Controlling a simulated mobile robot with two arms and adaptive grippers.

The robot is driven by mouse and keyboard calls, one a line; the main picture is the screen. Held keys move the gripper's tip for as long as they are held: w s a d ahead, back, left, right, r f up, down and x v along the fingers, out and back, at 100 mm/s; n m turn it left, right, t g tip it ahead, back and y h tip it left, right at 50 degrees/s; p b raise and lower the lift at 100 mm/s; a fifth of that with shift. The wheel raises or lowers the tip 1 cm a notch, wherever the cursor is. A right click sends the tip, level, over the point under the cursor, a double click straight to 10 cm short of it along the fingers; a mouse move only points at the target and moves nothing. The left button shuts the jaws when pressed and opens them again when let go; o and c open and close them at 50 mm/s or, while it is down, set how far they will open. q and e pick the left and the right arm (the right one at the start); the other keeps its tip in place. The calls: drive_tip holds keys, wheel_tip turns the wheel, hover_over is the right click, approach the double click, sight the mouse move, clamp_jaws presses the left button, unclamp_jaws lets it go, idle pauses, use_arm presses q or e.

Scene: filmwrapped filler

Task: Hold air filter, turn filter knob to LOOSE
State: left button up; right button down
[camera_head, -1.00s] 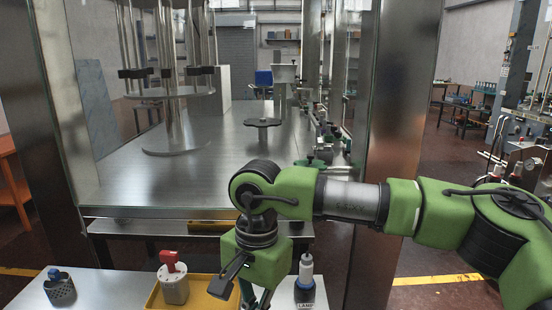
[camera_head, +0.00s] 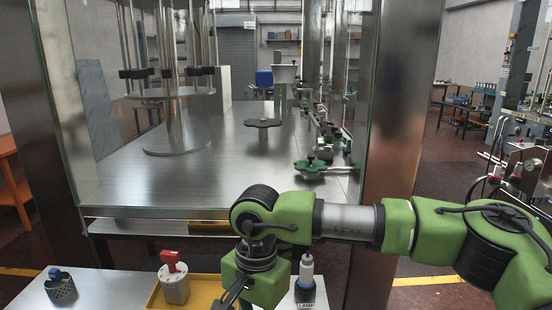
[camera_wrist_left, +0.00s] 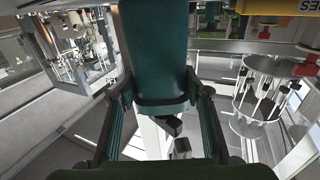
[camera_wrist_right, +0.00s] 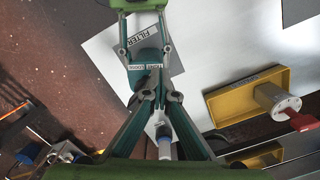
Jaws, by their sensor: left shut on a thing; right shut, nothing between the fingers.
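The air filter is a teal cylinder (camera_wrist_left: 155,55) in the left wrist view. My left gripper (camera_wrist_left: 160,100) is shut on it, one finger on each side. The left gripper is outside the head view. In the right wrist view the teal round filter end (camera_wrist_right: 146,80) carries small labels, one seeming to read LOOSE; the exact knob angle is unclear. My right gripper (camera_wrist_right: 160,95) is shut and empty, its fingertips close by this end; I cannot tell whether they touch it. In the head view the right gripper (camera_head: 232,296) points down at the bottom edge, fingertips cut off.
A yellow tray (camera_head: 155,302) holds a white canister with a red handle (camera_head: 173,282). A LAMP bottle (camera_head: 306,285) stands right of my right gripper.

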use_arm(q)
drive_tip(key=shift+r, duration=0.4)
use_arm(e)
drive_tip(key=shift+w+d+f, duration=0.2)
drive_tip(key=shift+d+f, duration=0.05)
drive_tip(key=shift+d, duration=0.15)
drive_tip(key=shift+w+d+f, duration=0.15)
drive_tip(key=shift+d+f, duration=0.05)
drive_tip(key=shift+d, duration=0.2)
use_arm(q)
drive_tip(key=shift+w, duration=0.1)
use_arm(e)
drive_tip(key=shift+s+d, duration=0.15)
drive_tip(key=shift+s, duration=0.1)
use_arm(q)
drive_tip(key=shift+a, duration=0.1)
use_arm(e)
drive_tip(key=shift+s+d, duration=0.5)
drive_tip(key=shift+s, duration=0.05)
use_arm(q)
drive_tip(key=shift+r, duration=0.1)
use_arm(e)
drive_tip(key=shift+s+d, duration=0.25)
drive_tip(key=shift+d, duration=0.65)
use_arm(q)
drive_tip(key=shift+w+f, duration=0.15)
drive_tip(key=shift+f, duration=0.05)
use_arm(e)
drive_tip(key=shift+s+a+r, duration=0.15)
